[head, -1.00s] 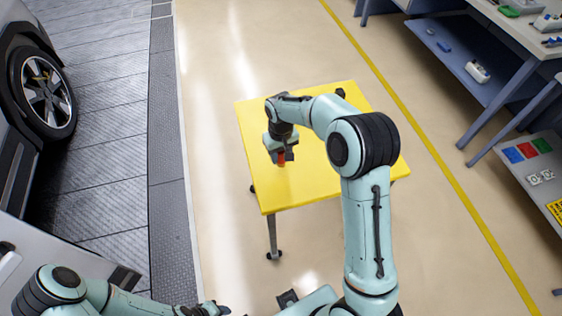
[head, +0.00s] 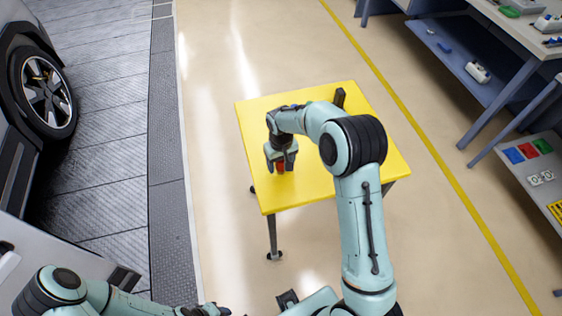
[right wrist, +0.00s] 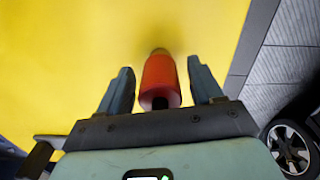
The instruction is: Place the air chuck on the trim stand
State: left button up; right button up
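The air chuck, a red cylinder (right wrist: 160,80) with a dull metal tip, is at the yellow tabletop. It also shows in the head view (head: 281,167) below my right gripper (head: 281,163). In the right wrist view, my right gripper's fingers (right wrist: 162,88) stand on either side of it, with a gap on both sides. The yellow-topped table (head: 330,180) is the only stand-like surface under it; I cannot tell whether the chuck touches the top. My left gripper (head: 205,310) is at the bottom edge of the head view, too small and cut off to read.
A black upright block (head: 340,97) stands at the table's back, partly behind my right arm. A car wheel (head: 45,90) is at the left. Workbenches (head: 485,65) with tools line the right. Most of the yellow top is bare.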

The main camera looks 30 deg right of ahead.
jog(key=shift+r, duration=0.1)
notch_tip(320, 180, up, 12)
jog(key=shift+r+p, duration=0.15)
jog(key=shift+p, duration=0.35)
dwell(0.5)
